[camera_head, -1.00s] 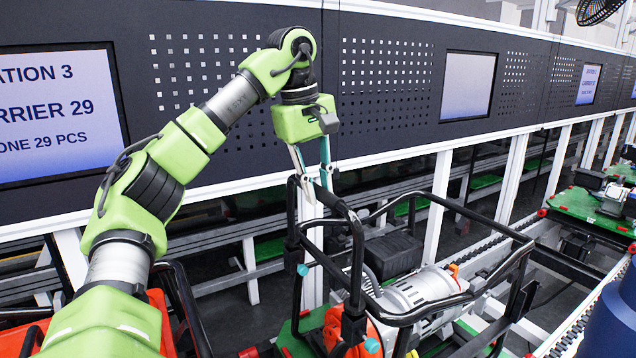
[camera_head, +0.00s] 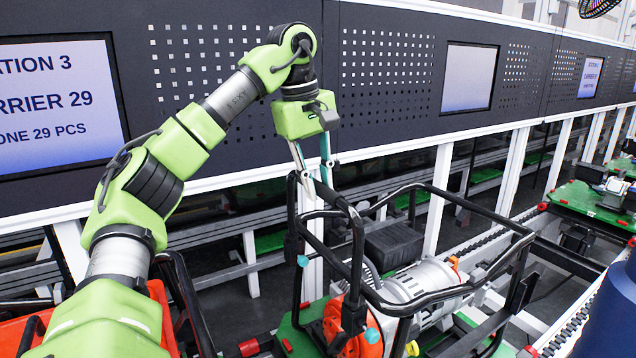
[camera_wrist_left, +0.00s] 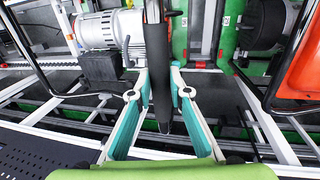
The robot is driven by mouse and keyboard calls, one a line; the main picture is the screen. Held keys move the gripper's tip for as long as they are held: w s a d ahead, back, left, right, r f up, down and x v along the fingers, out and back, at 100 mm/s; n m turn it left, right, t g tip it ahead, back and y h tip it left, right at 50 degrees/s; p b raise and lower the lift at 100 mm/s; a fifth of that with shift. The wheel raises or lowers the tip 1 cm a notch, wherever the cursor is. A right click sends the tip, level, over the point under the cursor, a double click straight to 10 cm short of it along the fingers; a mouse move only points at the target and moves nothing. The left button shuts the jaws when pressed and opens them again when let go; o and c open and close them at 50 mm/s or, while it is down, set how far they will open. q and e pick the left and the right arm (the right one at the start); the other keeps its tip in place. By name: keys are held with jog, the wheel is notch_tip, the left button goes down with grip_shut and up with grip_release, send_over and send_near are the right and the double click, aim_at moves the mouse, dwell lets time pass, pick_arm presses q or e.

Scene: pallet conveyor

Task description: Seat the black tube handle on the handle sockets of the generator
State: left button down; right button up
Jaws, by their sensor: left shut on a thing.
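The black tube handle (camera_head: 338,203) is a bent tube at the left end of the generator. My left gripper (camera_head: 321,183) reaches down from above and is shut on the handle's top bar. In the left wrist view the handle (camera_wrist_left: 158,62) runs between the teal finger pads of the gripper (camera_wrist_left: 160,92). The generator (camera_head: 420,285) has a grey motor, an orange end and a black tube frame. The handle's legs reach down to the frame by the teal caps (camera_head: 303,261). I cannot tell whether they are fully in the sockets. My right gripper is not in view.
The generator stands on a green pallet (camera_head: 290,340) on the conveyor. Another green pallet (camera_head: 590,212) with parts is at the right. A dark panel wall with screens (camera_head: 469,77) stands behind. A blue rounded object (camera_head: 612,318) is at the lower right.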

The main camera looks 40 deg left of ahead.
pick_arm(q)
jog(key=c, duration=1.8)
grip_release()
jog(key=shift+r, duration=0.1)
jog(key=shift+c, duration=0.2)
jog(key=shift+d, duration=0.1)
jog(key=shift+r, duration=0.25)
jog(key=r, duration=0.3)
jog(key=s+r, duration=0.1)
jog(key=r, duration=0.3)
jog(key=s+r, duration=0.1)
jog(key=r, duration=0.3)
jog(key=shift+s+a+r, duration=0.15)
jog(key=shift+s+a, duration=0.05)
jog(key=shift+a, duration=0.15)
